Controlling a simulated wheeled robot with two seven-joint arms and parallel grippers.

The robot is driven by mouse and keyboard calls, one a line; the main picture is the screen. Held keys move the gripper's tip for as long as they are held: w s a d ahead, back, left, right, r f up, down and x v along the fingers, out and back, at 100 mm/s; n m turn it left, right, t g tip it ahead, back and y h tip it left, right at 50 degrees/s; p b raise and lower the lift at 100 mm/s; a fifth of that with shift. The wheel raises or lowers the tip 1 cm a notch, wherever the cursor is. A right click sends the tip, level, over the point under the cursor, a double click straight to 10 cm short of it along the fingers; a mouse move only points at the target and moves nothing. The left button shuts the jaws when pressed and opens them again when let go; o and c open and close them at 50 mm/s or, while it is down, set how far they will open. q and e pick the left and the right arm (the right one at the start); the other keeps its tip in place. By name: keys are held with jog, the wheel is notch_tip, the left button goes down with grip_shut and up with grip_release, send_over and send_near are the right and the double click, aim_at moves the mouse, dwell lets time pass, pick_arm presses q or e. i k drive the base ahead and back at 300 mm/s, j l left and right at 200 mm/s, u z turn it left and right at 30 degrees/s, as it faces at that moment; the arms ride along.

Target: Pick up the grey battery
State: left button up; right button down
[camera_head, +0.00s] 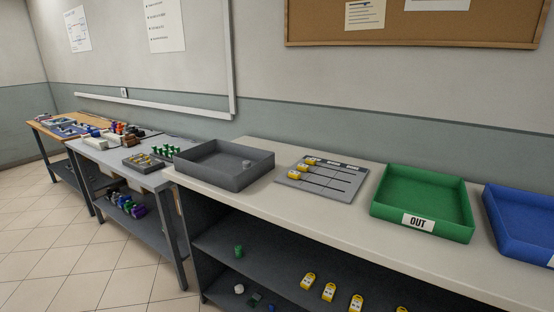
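No gripper of mine shows in the head view. I cannot make out for certain which thing is the grey battery. A small whitish object (239,289) sits on the lower shelf beneath, also too small to identify.
A grey board (345,189) with yellow items, a green OUT tray (450,224) and a blue tray (525,222) stand on the near bench (300,218). Several yellow items (329,292) lie below. Crowded benches stand left; tiled floor (70,245) is open in front.

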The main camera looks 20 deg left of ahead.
aim_at(247, 164)
jog(key=i+j+z, duration=0.2)
jog(key=j, duration=0.35)
jog(key=i+j+z, duration=0.2)
jog(key=j, duration=0.3)
jog(key=j+z, duration=0.2)
jog(key=j, duration=0.35)
